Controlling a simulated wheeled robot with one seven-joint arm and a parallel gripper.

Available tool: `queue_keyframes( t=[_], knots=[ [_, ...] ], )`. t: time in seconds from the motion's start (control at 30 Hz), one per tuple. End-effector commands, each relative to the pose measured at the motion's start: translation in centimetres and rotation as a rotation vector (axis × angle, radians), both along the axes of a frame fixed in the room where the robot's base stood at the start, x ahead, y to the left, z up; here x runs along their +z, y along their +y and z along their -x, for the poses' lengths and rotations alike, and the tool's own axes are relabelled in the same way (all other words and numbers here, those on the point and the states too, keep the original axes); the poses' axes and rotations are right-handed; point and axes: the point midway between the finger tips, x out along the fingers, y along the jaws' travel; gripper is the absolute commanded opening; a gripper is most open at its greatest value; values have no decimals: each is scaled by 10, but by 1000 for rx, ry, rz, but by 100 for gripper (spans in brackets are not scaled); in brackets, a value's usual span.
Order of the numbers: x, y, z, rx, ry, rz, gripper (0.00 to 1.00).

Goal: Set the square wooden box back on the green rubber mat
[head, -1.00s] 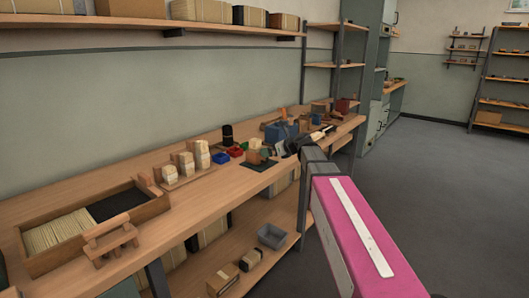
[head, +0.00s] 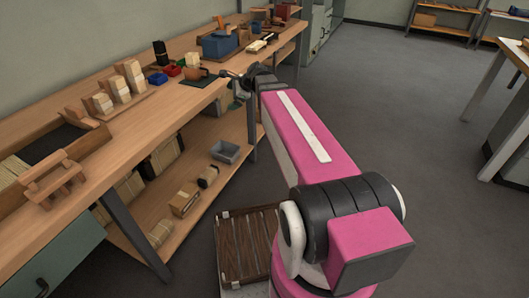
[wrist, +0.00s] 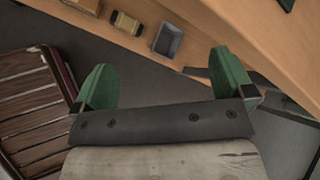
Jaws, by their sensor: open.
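The green rubber mat (head: 200,79) lies near the front edge of the workbench in the head view, dark and small. A small brown box (head: 193,73), which looks like the square wooden box, stands on its back left part; its exact seating is too small to tell. A dark green corner, likely the mat (wrist: 287,4), shows at the top of the wrist view. My gripper (head: 238,98) is just off the bench's front edge, right of the mat and apart from the box. In the wrist view its green fingers (wrist: 165,82) are spread, with nothing between them.
Red and blue trays (head: 158,78) and a block stand (head: 120,105) are left of the mat. A blue toolbox (head: 219,44) stands behind it. A grey bin (head: 225,151) sits on the lower shelf. Floor at right is clear.

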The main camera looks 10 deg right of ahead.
Motion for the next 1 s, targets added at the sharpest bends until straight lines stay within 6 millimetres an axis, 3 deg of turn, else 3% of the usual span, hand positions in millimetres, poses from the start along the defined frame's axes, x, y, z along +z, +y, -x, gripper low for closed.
queue_keyframes(
  t=[0.03,0.2,0.4,0.63,1.0],
  knots=[
    [-23,-6,19,85,-21,97,100],
    [-91,-33,74,459,-87,435,100],
    [-152,-69,140,961,-108,727,100],
    [-182,-96,184,1347,-99,859,100],
    [-186,-101,189,1420,-98,876,100]
  ],
)
